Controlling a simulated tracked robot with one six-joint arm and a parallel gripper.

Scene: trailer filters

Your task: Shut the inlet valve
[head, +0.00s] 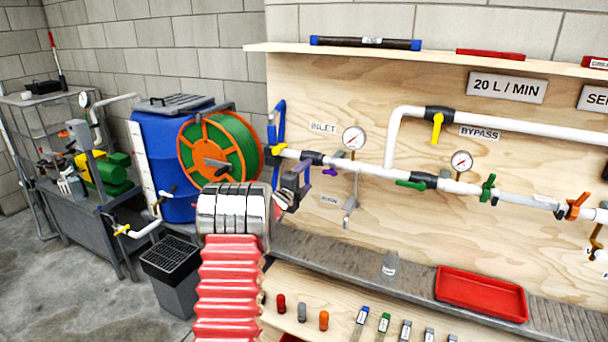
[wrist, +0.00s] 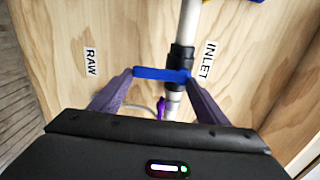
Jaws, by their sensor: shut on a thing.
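The inlet valve is a black body (wrist: 181,58) on the white pipe, beside the INLET label (wrist: 208,60) in the wrist view. Its blue handle (wrist: 160,73) lies across the pipe line, reaching left from the valve body. My gripper (wrist: 160,78) has its two purple-grey fingers at the two ends of this handle and is shut on it. In the head view my gripper (head: 292,180) is at the left end of the pipe run, just below and left of the black valve body (head: 312,158). The blue handle is not clearly seen there, hidden around my gripper.
A pressure gauge (head: 354,138) and a purple handle (head: 330,171) are close on the right. A hose reel (head: 220,150) and blue tank (head: 165,130) stand to the left. A red tray (head: 482,293) and a clear jar (head: 390,264) sit below on the bench.

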